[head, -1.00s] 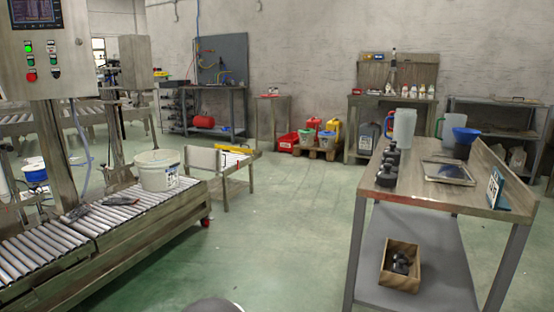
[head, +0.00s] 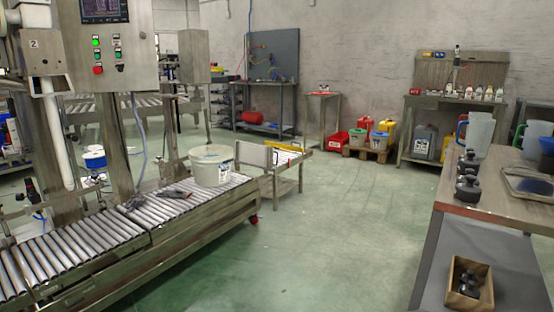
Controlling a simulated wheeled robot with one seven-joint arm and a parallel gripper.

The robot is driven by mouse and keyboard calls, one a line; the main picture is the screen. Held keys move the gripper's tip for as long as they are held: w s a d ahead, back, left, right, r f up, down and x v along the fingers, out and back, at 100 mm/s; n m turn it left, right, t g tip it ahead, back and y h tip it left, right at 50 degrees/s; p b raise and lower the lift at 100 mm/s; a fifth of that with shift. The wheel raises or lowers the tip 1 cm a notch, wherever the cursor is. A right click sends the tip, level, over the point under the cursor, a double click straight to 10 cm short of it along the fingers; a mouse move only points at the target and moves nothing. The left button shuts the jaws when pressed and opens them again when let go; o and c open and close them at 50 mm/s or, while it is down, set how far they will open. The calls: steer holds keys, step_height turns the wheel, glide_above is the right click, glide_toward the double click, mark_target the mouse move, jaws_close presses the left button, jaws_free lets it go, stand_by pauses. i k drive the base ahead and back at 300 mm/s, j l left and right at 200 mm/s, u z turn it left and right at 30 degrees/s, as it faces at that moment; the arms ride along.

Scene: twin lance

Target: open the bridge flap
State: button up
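No part in the head view is plainly marked as the bridge flap, so I cannot tell for certain which it is. A grey upright panel (head: 256,159) stands at the end of the roller conveyor (head: 110,240), beside a low stand (head: 287,187) with a yellow bar (head: 284,146) on top. Whether this panel is hinged cannot be made out. A white lidded bucket (head: 211,168) sits on the rollers near that end, and a dark hand tool (head: 172,194) lies in front of it. My gripper is not in view.
A control cabinet (head: 104,48) stands above the conveyor at left. A wooden-topped bench (head: 487,205) with dark weights and jugs is at right, a small wooden box (head: 469,284) on its lower shelf. The green floor (head: 330,240) between is clear. Coloured containers (head: 368,138) stand at the back.

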mark_target(261, 155)
steer(key=i+j, duration=0.1)
steer(key=i, duration=1.9)
steer(key=i+j+z, duration=0.1)
steer(key=i, duration=0.9)
steer(key=i+j, duration=0.2)
steer(key=i, duration=0.8)
